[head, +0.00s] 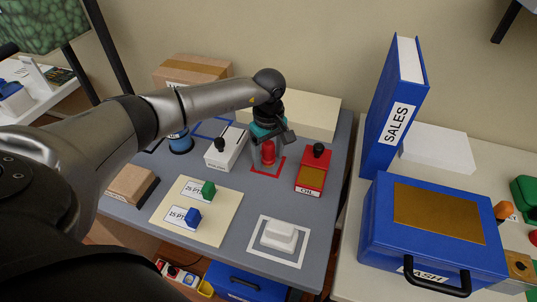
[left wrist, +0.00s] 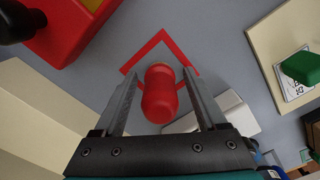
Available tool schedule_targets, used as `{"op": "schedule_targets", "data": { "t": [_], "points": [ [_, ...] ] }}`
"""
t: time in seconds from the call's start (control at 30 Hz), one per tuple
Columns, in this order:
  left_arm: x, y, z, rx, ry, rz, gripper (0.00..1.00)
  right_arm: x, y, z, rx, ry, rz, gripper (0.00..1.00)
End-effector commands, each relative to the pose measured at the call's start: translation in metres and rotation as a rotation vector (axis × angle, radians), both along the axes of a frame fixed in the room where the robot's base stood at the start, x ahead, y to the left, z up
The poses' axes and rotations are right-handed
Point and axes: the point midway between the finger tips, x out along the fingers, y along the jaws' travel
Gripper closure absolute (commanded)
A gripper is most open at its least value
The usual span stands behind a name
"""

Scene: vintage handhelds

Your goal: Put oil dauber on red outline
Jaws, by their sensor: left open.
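The oil dauber, a small red cylinder (head: 268,153), stands upright at the red outline (head: 268,174) on the grey table. In the left wrist view the dauber (left wrist: 160,96) is between my two fingers, with part of the red outline (left wrist: 158,42) showing beyond it. My left gripper (head: 266,148) is open, with a finger on each side of the dauber and a gap visible beside it. The dauber's base is partly hidden, so I cannot tell its exact fit inside the outline. My right gripper is not in view.
A red OIL box (head: 311,172) with a black knob stands right of the outline, and a white box (head: 228,150) with a black knob left of it. A beige board (head: 222,226) holds green and blue blocks. A white block (head: 279,235) sits in front.

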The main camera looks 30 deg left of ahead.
Motion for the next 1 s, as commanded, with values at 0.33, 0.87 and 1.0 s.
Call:
{"op": "schedule_targets", "data": {
  "t": [0.33,0.87,1.0],
  "points": [
    [0.001,0.000,0.023,0.000,-0.004,0.000,0.26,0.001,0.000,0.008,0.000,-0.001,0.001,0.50],
    [0.001,0.000,0.118,-0.001,-0.002,0.000,0.26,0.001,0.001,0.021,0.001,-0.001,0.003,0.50],
    [0.000,0.000,0.124,0.000,-0.001,0.000,0.26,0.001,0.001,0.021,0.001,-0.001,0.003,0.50]
  ]
}}
